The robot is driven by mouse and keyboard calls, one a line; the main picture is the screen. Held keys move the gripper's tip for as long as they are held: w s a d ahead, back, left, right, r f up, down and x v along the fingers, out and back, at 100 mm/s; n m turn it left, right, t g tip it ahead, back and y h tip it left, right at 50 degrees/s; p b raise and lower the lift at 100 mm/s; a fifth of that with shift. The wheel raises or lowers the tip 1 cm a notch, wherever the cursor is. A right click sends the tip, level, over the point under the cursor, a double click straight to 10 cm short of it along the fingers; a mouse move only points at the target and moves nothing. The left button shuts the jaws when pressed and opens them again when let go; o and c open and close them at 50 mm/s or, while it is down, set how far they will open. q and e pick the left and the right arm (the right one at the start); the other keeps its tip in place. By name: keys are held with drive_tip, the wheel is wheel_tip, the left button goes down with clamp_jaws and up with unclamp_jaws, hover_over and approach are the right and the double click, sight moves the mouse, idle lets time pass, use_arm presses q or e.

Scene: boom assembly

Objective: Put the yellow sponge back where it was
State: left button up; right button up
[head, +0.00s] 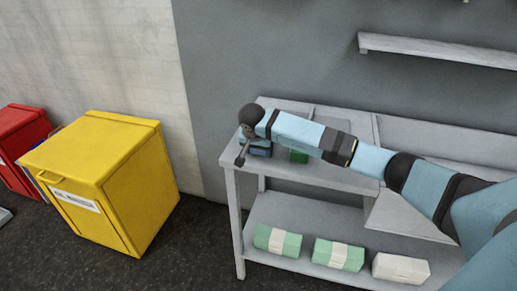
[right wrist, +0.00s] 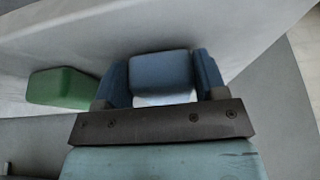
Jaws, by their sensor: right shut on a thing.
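No yellow sponge shows in either view. My right gripper (head: 243,151) is at the left end of the grey table's top. In the right wrist view its two blue fingers stand on either side of a blue block (right wrist: 160,70) with a pale lower part, and they are shut on it. In the head view a blue thing (head: 261,149) shows beside the gripper, partly covered by my arm. A green block (right wrist: 62,88) lies to the left of the fingers in the wrist view; it also shows under my arm in the head view (head: 299,156). My left gripper is out of view.
The grey table (head: 335,178) has a lower shelf with two green-and-white packs (head: 278,241) (head: 338,254) and a white pack (head: 401,269). A yellow bin (head: 105,180) and a red bin (head: 20,145) stand at the left. A wall shelf (head: 435,51) hangs above.

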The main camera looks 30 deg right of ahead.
drive_tip(key=shift+f, duration=0.2)
drive_tip(key=o, duration=0.9)
drive_tip(key=shift+c, duration=0.2)
drive_tip(key=shift+r, duration=0.1)
